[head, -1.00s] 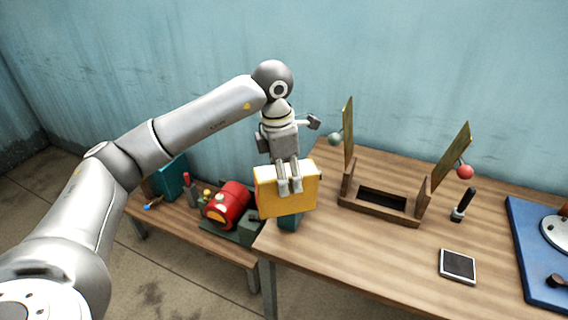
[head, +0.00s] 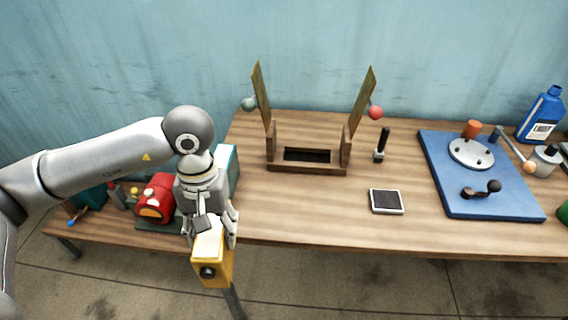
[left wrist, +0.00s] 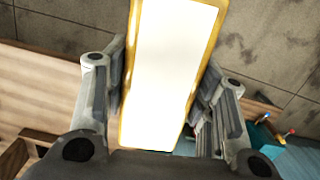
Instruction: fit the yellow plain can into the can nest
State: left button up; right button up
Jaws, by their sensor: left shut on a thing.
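The yellow can (head: 221,262) is a boxy can with a pale top and a dark round cap on the side towards the camera. My left gripper (head: 211,238) is shut on it and holds it in the air by the table's front-left corner. In the left wrist view the can's pale face (left wrist: 170,75) lies between the two fingers. The can nest (head: 307,169) seems to be the wooden frame with a dark rectangular slot, to the right of the can. Two upright boards flank the slot and lean outward. My right gripper is not in view.
A teal can (head: 229,160) stands partly hidden behind my left wrist. A red machine (head: 155,198) sits on the lower bench. Right of the nest are a black-handled tool (head: 382,146), a tablet (head: 387,201) and a blue board (head: 481,176). The table front is clear.

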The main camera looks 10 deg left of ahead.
aim_at(289, 157)
jog(key=i+l, duration=0.2)
jog(key=l, duration=0.15)
jog(key=i+l+u, duration=0.15)
jog(key=l, duration=0.2)
jog(key=i+l, duration=0.2)
jog(key=l, duration=0.15)
jog(key=i+l+u, duration=0.15)
jog(key=l, duration=0.2)
jog(key=i+l, duration=0.2)
jog(key=l, duration=0.2)
jog(key=j+u, duration=0.05)
